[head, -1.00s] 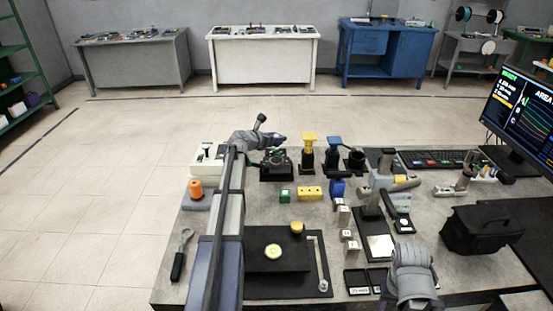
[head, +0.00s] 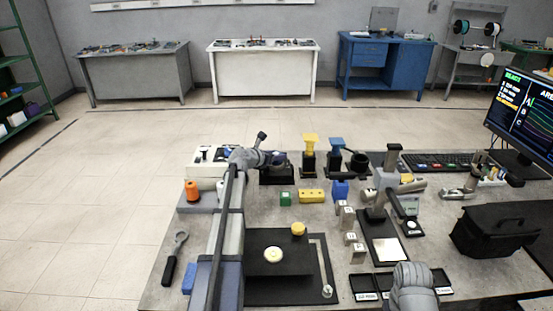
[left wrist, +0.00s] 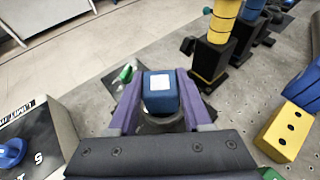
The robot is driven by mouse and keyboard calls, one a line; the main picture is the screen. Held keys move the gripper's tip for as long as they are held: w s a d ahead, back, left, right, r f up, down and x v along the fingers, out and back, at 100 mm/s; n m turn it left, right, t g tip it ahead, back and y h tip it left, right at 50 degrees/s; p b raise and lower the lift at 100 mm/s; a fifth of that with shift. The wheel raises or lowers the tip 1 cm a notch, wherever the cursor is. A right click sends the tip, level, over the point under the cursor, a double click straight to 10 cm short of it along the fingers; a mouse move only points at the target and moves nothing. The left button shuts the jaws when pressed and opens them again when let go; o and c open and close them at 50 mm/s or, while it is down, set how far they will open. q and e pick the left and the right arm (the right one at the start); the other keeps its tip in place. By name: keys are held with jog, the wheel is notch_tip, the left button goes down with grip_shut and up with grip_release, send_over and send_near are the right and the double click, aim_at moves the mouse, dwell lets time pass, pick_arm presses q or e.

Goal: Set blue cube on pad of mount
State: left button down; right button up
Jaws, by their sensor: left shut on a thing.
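The blue cube (left wrist: 161,92) has a white square on its upper face and sits between the purple fingers of my left gripper (left wrist: 160,105). In the head view the left gripper (head: 278,159) is over the mount (head: 276,177), whose dark base shows below it. In the left wrist view a grey round pad (left wrist: 162,124) shows just under the cube; I cannot tell whether the cube touches it. The left gripper is shut on the cube. My right arm shows at the bottom right of the head view, but its gripper is not visible.
A yellow post (head: 310,153) and a blue post (head: 336,155) stand right of the mount. A yellow block (head: 311,196), a green cube (head: 285,198) and another blue block (head: 340,191) lie in front. A white-topped box (head: 207,160) stands to the left.

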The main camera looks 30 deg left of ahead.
pick_arm(q)
jog(key=c, duration=0.8)
grip_release()
jog(key=shift+f, duration=0.15)
jog(key=o, duration=0.5)
jog(key=shift+c, duration=0.2)
jog(key=shift+r, duration=0.3)
jog(key=p+v, duration=0.4)
jog(key=v, duration=0.8)
jog(key=shift+p, duration=0.3)
jog(key=shift+f, duration=0.1)
